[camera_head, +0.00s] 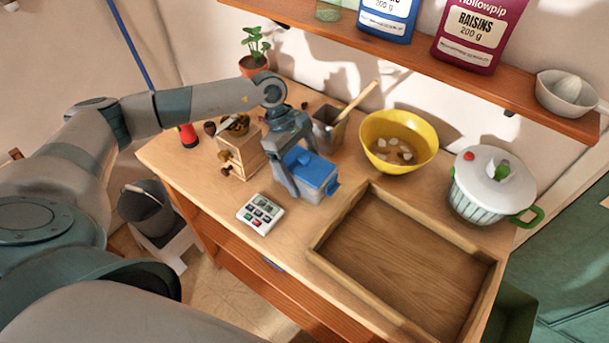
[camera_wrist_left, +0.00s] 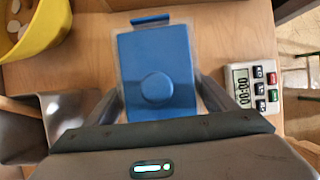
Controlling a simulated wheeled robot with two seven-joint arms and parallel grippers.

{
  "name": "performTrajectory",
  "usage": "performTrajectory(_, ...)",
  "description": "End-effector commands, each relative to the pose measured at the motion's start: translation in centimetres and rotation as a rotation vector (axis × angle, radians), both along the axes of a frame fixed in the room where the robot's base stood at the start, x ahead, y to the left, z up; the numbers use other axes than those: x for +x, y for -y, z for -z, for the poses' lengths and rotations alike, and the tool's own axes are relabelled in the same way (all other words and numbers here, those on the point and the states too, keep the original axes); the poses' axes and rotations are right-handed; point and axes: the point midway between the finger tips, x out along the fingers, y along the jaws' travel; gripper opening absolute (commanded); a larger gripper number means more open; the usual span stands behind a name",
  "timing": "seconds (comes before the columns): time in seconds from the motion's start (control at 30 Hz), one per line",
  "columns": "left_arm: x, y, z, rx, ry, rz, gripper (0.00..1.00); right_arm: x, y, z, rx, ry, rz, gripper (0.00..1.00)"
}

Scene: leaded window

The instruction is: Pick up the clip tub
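The clip tub (camera_head: 309,174) is a clear-sided box with a blue lid, on the wooden worktop in the head view. In the left wrist view its blue lid (camera_wrist_left: 157,78), with a round raised middle, lies straight ahead. My left gripper (camera_head: 306,186) reaches down over the tub, with one finger on each side. In the left wrist view the fingers (camera_wrist_left: 160,92) flank the tub closely. Whether they press on its sides or stand slightly apart is not clear. The tub appears to rest on the worktop. My right gripper is in neither view.
A white timer (camera_head: 261,213) lies just in front of the tub. A wooden grinder (camera_head: 241,152) stands left, a grey pot (camera_head: 327,132) with a wooden handle behind, a yellow bowl (camera_head: 397,140) behind right. An empty wooden tray (camera_head: 400,265) and a lidded pot (camera_head: 488,187) are at right.

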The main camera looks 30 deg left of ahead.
Motion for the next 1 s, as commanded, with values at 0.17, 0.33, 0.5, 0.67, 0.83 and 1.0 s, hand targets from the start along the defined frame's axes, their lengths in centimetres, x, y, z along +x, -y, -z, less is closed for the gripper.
performTrajectory(0.17,0.0,0.0,-0.1,0.0,0.001,0.0,0.54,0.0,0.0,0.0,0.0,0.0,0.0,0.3)
performTrajectory(0.33,0.1,0.0,-0.1,0.0,0.001,0.0,0.54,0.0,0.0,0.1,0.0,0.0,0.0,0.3)
performTrajectory(0.5,0.1,0.0,-0.7,0.0,0.003,0.0,0.54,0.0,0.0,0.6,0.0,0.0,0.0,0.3)
performTrajectory(0.67,0.1,0.0,-1.8,-0.001,0.004,0.002,0.54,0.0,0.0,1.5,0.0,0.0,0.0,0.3)
performTrajectory(0.83,0.1,0.0,-3.5,0.0,0.004,0.001,0.54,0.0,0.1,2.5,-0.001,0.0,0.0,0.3)
performTrajectory(1.0,-0.2,1.5,-4.7,-0.003,0.004,0.004,0.54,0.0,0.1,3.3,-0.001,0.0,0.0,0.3)
